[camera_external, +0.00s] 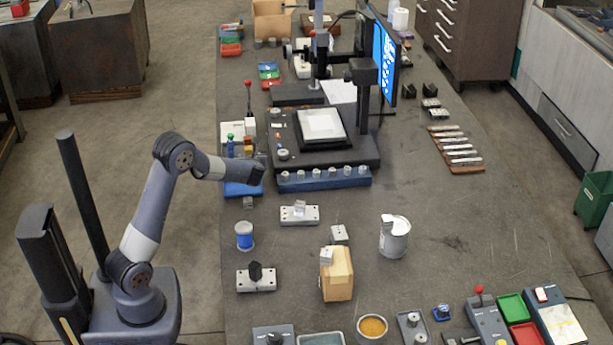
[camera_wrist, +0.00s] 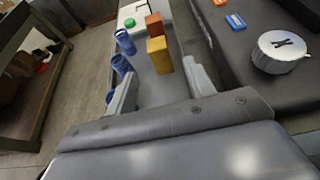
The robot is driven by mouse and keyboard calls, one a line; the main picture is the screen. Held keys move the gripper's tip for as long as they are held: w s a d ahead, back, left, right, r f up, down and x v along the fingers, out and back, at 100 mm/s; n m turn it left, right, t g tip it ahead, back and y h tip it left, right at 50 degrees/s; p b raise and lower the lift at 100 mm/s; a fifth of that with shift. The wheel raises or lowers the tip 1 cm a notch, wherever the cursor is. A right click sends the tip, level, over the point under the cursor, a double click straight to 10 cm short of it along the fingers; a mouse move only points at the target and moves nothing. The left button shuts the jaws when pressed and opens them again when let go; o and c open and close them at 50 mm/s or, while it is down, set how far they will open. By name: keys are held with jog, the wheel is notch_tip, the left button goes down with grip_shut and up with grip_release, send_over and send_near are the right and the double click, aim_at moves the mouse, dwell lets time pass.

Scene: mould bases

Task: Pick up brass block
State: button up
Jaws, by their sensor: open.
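A small yellow-brass block (camera_wrist: 159,54) stands upright in the wrist view, just beyond the gap between my fingertips. It is small in the external view (camera_external: 248,151), near the bench's left side. My gripper (camera_wrist: 160,71) is open and empty, one finger on each side of the picture line to the block. No contact with the block shows. In the external view my gripper (camera_external: 256,173) is low over the left part of the bench, just in front of the block.
Blue cylinders (camera_wrist: 122,65) stand in a row left of the brass block. A white box (camera_wrist: 131,11) is behind. A dark apparatus base (camera_external: 368,152) with a silver knob (camera_wrist: 281,50) lies to the right. A blue rack (camera_external: 330,181) and a blue tin (camera_external: 244,236) are nearer the camera.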

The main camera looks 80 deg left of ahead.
aim_at(249, 153)
jog(key=x, duration=0.4)
jog(key=shift+a+p, duration=0.15)
jog(key=shift+p, duration=0.15)
jog(key=shift+r+p+x, duration=0.1)
jog(key=shift+p+x, duration=0.4)
jog(key=shift+x, duration=0.85)
jog(key=shift+r+p+x, duration=0.15)
jog(key=shift+p+x, duration=0.3)
jog(key=shift+x, duration=0.9)
jog(key=shift+c, duration=0.5)
jog(key=shift+r, duration=0.1)
grip_shut()
